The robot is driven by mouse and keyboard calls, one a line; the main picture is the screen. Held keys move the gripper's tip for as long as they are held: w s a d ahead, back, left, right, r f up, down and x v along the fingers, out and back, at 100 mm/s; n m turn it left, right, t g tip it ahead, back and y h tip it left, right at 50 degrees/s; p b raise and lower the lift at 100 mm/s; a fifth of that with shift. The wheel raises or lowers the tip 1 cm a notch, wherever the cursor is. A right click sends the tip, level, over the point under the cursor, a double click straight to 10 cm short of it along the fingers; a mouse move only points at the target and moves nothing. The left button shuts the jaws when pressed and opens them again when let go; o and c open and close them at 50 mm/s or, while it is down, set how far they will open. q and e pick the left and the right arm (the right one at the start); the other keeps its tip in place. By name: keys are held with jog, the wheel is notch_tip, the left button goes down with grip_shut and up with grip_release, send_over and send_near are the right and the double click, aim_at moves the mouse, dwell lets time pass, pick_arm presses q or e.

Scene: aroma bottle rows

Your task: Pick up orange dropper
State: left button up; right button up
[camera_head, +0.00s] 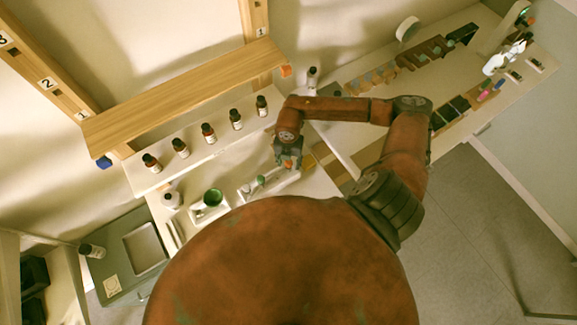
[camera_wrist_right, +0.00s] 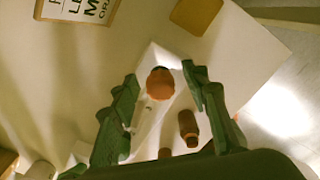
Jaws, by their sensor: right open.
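The orange dropper (camera_wrist_right: 160,83) shows from above as a round orange top on a white stand (camera_wrist_right: 152,120) in the right wrist view. My right gripper (camera_wrist_right: 160,74) is open, with one green-grey finger on each side of the orange dropper; I see a gap on both sides. In the head view my right gripper (camera_head: 288,162) points down over the right end of the small white stand (camera_head: 248,193), and it mostly hides the orange dropper there. My left gripper is not in view.
Several dark bottles (camera_head: 208,132) stand in a row behind, under a wooden shelf (camera_head: 190,92). A lettered card (camera_wrist_right: 82,8) and a tan square (camera_wrist_right: 196,14) lie beyond the dropper.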

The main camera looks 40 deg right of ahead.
jog(key=c, duration=0.7)
jog(key=shift+c, duration=0.2)
jog(key=shift+r, duration=0.1)
jog(key=shift+r, duration=0.55)
jog(key=r, duration=0.2)
jog(key=r+b, duration=0.1)
jog(key=r, duration=0.2)
jog(key=shift+s+r, duration=0.35)
jog(key=shift+s, duration=0.05)
jog(key=s+a+b, duration=0.2)
jog(key=s, duration=1.5)
jog(key=shift+b, duration=0.35)
